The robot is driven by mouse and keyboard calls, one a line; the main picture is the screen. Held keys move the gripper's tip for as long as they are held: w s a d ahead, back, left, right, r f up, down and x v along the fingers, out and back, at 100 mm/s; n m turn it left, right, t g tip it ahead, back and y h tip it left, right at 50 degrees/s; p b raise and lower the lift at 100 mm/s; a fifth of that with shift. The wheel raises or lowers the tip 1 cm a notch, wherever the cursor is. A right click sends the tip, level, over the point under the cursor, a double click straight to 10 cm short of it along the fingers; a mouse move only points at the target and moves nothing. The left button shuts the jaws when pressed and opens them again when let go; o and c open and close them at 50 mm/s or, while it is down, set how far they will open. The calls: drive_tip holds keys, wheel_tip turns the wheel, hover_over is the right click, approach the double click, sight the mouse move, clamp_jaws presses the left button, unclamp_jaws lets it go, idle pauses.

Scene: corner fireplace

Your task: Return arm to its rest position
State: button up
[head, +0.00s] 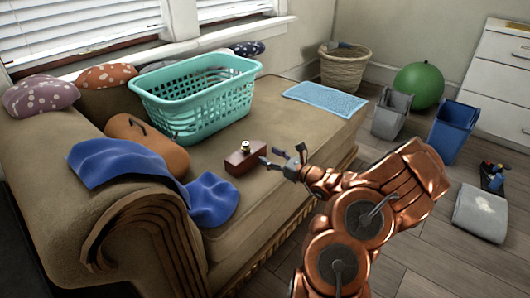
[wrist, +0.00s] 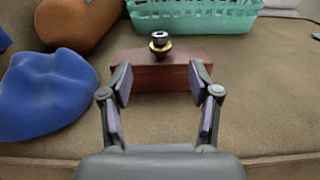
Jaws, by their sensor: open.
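My gripper (head: 283,159) is at the front of the sofa seat, just right of a dark red box (head: 240,160) in the head view. In the wrist view my gripper (wrist: 160,82) is open, its two fingers apart and nothing held between them. The red box (wrist: 160,75) lies just beyond the fingertips, with a small brass and dark object (wrist: 160,42) on top. That small object (head: 245,147) also shows on the box in the head view. Whether the fingertips touch the box I cannot tell.
A teal laundry basket (head: 200,97), blue cloth (head: 120,165) and an orange bolster (head: 150,143) are on the sofa (head: 270,215). A light blue mat (head: 325,100) lies at its far end. Two bins (head: 455,130), a green ball (head: 420,85) and a white drawer unit (head: 500,70) stand right.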

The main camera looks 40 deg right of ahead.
drive_tip(key=shift+s, duration=0.1)
idle(0.5)
drive_tip(key=a+r+n+g+y+p, duration=0.5)
drive_tip(key=a+r+n+y+p, duration=0.4)
drive_tip(key=a+r, duration=0.9)
drive_tip(key=s+a+r+n+g+p, duration=0.4)
drive_tip(key=s+a+r+n, duration=0.15)
drive_tip(key=a, duration=0.35)
drive_tip(key=s+a+r+n+g+p, duration=0.4)
drive_tip(key=a+r+n, duration=0.15)
drive_tip(key=a, duration=0.45)
drive_tip(key=s+a+r+n+g+h+p, duration=0.2)
drive_tip(key=s+r+n+g+p, duration=0.15)
drive_tip(key=s+p, duration=0.35)
drive_tip(key=s+a+r+n+g+h+p, duration=0.3)
drive_tip(key=s+r+n+p, duration=0.15)
drive_tip(key=s, duration=0.45)
drive_tip(key=s+d+r+n+h+p, duration=0.5)
drive_tip(key=s+d+r+h+p, duration=0.3)
drive_tip(key=s+d+r+p, duration=0.2)
drive_tip(key=shift+s+d+r+p, duration=0.35)
drive_tip(key=shift+d+r+p, duration=0.25)
drive_tip(key=shift+r, duration=0.1)
